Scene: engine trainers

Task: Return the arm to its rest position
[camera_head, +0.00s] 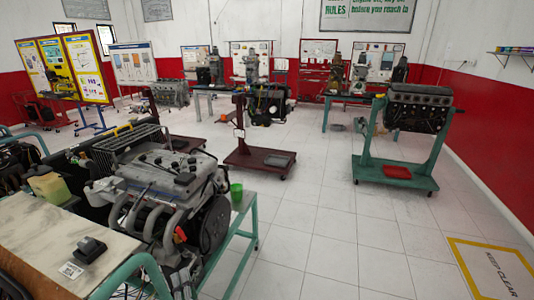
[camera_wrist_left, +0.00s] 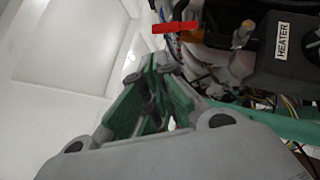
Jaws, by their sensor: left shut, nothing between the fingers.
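My left gripper (camera_wrist_left: 168,72) shows in the left wrist view, with grey links and green inner pads. Its fingertips are together and nothing is between them. A red part (camera_wrist_left: 175,28) and a dark unit labelled HEATER (camera_wrist_left: 282,40) lie beyond the fingertips, to the upper right. I see no contact between the fingers and these things. In the head view I cannot clearly make out the left gripper. My right gripper is in neither view.
An engine trainer (camera_head: 165,175) stands at the left on a green frame, with a green cup (camera_head: 236,191) beside it. A worktop (camera_head: 40,235) with a small dark device (camera_head: 88,249) is nearest. Another engine stand (camera_head: 395,172) is at right. The floor (camera_head: 320,240) between is clear.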

